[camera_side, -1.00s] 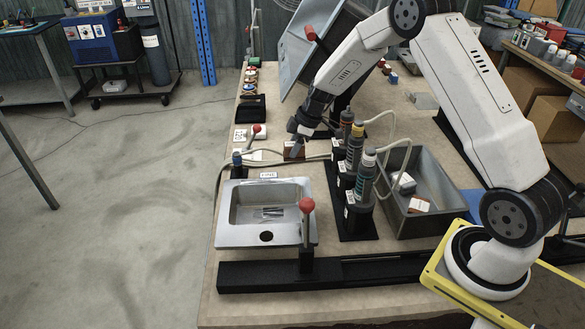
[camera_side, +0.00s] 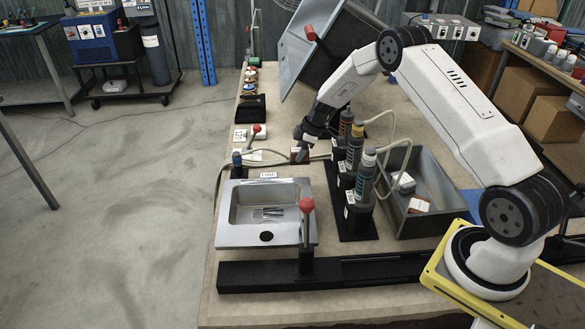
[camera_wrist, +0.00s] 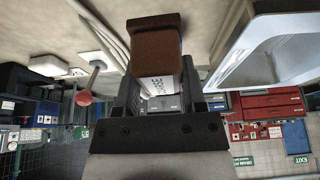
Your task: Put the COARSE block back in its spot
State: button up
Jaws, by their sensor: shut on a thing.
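The COARSE block (camera_wrist: 155,50) is brown with a white label that partly reads COARSE in the wrist view. My gripper (camera_wrist: 155,90) is shut on it, with one finger on each side and the brown end sticking out past the fingertips. In the side view the block (camera_side: 299,155) is small and partly hidden by my gripper (camera_side: 303,146). It is just beyond the steel sink (camera_side: 232,239) and left of the bottles. I cannot tell whether it touches the surface below. The block's spot is not clear to see.
Several bottles (camera_side: 365,178) stand in a black rack right of the sink. A grey bin (camera_side: 440,215) is further right. A red-knobbed lever (camera_side: 306,205) rises at the sink's front right. Pale hoses (camera_side: 270,161) cross the bench near my gripper. A white label (camera_side: 268,175) stands at the sink's back edge.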

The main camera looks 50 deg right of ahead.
jog(key=shift+f, duration=4.2)
jog(key=shift+f, duration=0.1)
jog(key=o, duration=1.1)
jog(key=shift+o, duration=0.2)
jog(key=v, duration=1.2)
